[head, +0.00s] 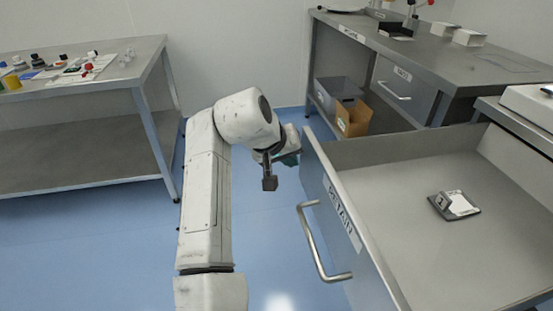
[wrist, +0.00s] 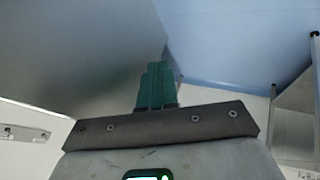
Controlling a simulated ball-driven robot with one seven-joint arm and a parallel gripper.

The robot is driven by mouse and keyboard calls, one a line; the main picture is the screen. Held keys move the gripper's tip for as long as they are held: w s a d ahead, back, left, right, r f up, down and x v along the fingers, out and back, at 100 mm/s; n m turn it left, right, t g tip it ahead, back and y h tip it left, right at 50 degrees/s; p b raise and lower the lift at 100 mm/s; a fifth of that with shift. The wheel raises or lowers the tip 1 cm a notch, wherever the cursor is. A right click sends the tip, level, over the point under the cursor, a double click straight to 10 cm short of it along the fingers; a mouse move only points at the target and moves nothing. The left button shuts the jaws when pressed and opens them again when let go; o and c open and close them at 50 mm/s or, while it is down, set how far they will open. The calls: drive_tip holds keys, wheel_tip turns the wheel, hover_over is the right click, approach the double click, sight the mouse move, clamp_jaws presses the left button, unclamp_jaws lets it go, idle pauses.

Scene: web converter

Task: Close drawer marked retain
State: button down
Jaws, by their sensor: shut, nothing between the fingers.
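The drawer marked RETAIN (head: 335,205) stands pulled far out at the right of the head view. Its front faces left and carries a bar handle (head: 318,245). My gripper (head: 291,159) is beside the far end of the drawer front, away from the handle, and partly hidden by my wrist. In the wrist view its teal fingers (wrist: 157,86) are together with nothing between them. A large grey panel (wrist: 80,55) fills the left of that view close to the fingers; I cannot tell whether they touch it.
A small tilted block with a label (head: 455,204) lies in the drawer. A second drawer (head: 403,90) with a handle is shut in the back bench. An orange-brown box (head: 353,118) sits on its lower shelf. A side table (head: 80,95) stands left. Blue floor (head: 130,250) is clear.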

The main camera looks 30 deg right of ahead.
sight(454, 138)
drive_tip(key=shift+s+d, duration=0.15)
drive_tip(key=shift+d, duration=0.3)
drive_tip(key=shift+d, duration=0.1)
drive_tip(key=shift+s+d+r+p, duration=0.1)
drive_tip(key=shift+d+p, duration=0.15)
drive_tip(key=shift+p, duration=0.05)
drive_tip(key=s+d+p, duration=0.2)
drive_tip(key=d+p, duration=0.2)
drive_tip(key=d, duration=0.3)
drive_tip(key=s+d+p, duration=0.2)
drive_tip(key=d+p, duration=0.2)
drive_tip(key=d, duration=0.3)
drive_tip(key=s+d+p, duration=0.2)
drive_tip(key=d+p, duration=0.2)
drive_tip(key=d, duration=0.3)
drive_tip(key=shift+s+d+r, duration=0.2)
drive_tip(key=shift+d, duration=0.1)
drive_tip(key=s+d+p, duration=0.1)
drive_tip(key=s+d, duration=0.1)
drive_tip(key=d, duration=0.5)
drive_tip(key=s+d, duration=0.2)
drive_tip(key=d, duration=0.5)
drive_tip(key=s+d+p, duration=0.1)
drive_tip(key=s+d, duration=0.1)
drive_tip(key=d, duration=0.5)
drive_tip(key=shift+d+f+p, duration=0.25)
drive_tip(key=shift+d+p, duration=0.05)
drive_tip(key=shift+d, duration=0.05)
drive_tip(key=shift+a, duration=0.1)
